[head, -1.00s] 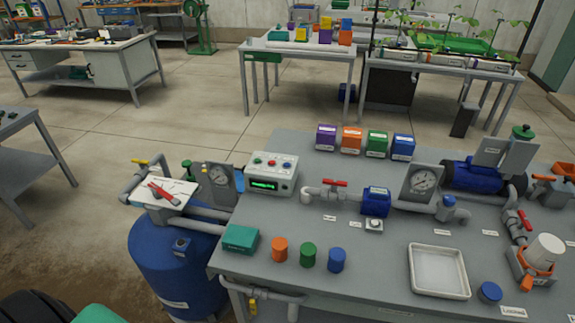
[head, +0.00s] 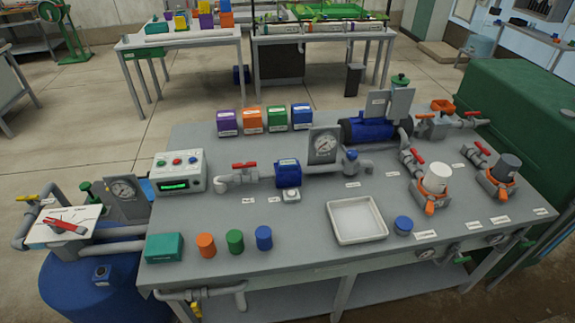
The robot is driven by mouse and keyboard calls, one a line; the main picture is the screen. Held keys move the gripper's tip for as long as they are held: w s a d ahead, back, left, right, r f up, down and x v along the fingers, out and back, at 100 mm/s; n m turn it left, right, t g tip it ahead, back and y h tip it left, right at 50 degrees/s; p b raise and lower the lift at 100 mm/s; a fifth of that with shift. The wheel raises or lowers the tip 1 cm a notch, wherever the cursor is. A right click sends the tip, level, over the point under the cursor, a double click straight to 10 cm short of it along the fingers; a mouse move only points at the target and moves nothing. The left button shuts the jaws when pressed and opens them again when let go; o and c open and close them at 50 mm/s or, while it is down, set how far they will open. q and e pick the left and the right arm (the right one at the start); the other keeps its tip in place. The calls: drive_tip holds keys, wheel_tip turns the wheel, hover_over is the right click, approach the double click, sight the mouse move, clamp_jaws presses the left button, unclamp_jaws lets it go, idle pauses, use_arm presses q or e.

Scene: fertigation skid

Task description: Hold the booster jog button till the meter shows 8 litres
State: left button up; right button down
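A white control box (head: 180,172) with a lit green display and several coloured buttons stands at the left of the grey bench. The display's digits are too small to read. A small pale box with a round button (head: 291,195) sits on the bench in front of a blue meter-like body (head: 287,172) on the pipe line. I cannot read which button is the booster jog. Neither of my grippers is in view.
The grey bench (head: 300,223) holds a white tray (head: 358,221), coloured caps, a teal box (head: 164,247) and red-handled valves (head: 244,166). A blue tank (head: 95,285) stands at left, a large green container (head: 525,125) at right.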

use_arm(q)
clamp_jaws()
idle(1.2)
